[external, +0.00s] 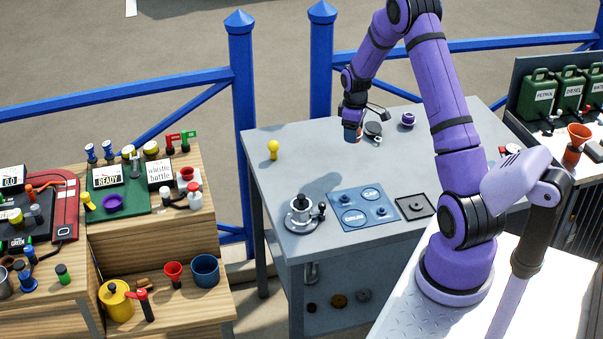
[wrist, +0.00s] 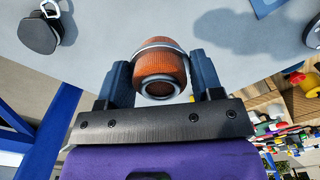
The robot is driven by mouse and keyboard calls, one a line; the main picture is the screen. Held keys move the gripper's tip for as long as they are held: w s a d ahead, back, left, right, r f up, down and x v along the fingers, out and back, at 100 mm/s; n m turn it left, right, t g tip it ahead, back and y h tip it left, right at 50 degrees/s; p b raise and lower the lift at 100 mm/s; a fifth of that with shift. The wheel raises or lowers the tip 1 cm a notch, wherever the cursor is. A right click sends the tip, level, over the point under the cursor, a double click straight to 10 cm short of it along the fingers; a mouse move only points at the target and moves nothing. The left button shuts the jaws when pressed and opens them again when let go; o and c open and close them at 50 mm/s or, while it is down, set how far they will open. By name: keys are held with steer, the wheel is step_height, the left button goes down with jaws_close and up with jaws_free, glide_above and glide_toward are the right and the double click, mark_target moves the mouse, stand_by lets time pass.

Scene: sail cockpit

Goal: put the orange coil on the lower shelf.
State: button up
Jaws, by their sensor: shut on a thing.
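My gripper (external: 353,122) is above the far part of the grey table (external: 300,165), pointing down. It is shut on the orange coil (wrist: 160,72), a ribbed orange-brown cylinder with a grey band, held between the two fingers in the wrist view. In the external view a little of the coil (external: 351,134) shows below the fingers. I cannot tell whether it touches the tabletop. A lower wooden shelf (external: 195,312) at the lower left bears a yellow pot, a red-handled item, a red funnel and a blue pot. Which surface is the task's lower shelf is not certain.
A dark object with a metal loop (external: 373,129) and a purple knob (external: 408,120) stand near my gripper. A yellow knob (external: 273,150), a metal winch (external: 301,215) and a blue panel (external: 364,208) are on the table. Several discs (external: 339,300) show below it.

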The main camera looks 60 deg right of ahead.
steer(key=w+a+n, duration=0.1)
steer(key=w+a, duration=0.2)
steer(key=a, duration=0.6)
steer(key=w+a+n, duration=0.1)
steer(key=w+a, duration=0.2)
steer(key=a, duration=0.6)
steer(key=w+a+n, duration=0.2)
steer(key=w+a, duration=0.2)
steer(key=a, duration=0.5)
steer(key=s+a+n, duration=0.2)
steer(key=s+a, duration=0.1)
steer(key=a, duration=1.2)
steer(key=s+a+n, duration=0.1)
steer(key=s+a, duration=0.3)
steer(key=a, duration=1)
glide_above(200, 306)
step_height(200, 306, down, 25)
steer(key=shift+w+f, duration=0.1)
steer(key=shift+f, duration=1.8)
